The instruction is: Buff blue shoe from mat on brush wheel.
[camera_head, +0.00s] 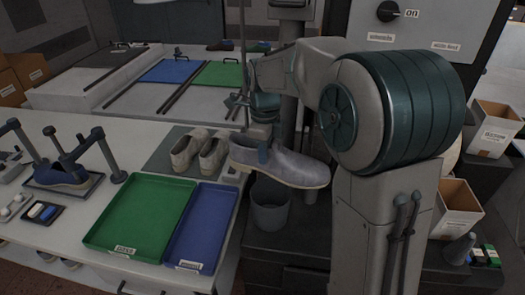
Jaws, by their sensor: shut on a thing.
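A grey-blue slip-on shoe (285,168) with a blue side panel and pale sole hangs off the bench's right edge, toe to the right, above a grey bin. My gripper (255,128) is at the shoe's opening and shut on it; its fingertips are mostly hidden. A pair of beige shoes (200,150) stands on a grey-green mat (160,163) just left of the held shoe. A darker blue shoe (62,174) sits in a post frame at the far left. No brush wheel can be made out clearly; my arm covers much of the right side.
A green tray (140,212) and a blue tray (203,225) lie empty on the bench. The grey bin (270,203) stands below the shoe. Labelled boxes (460,205) stand at right. Behind, a second bench carries blue and green panels (220,73).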

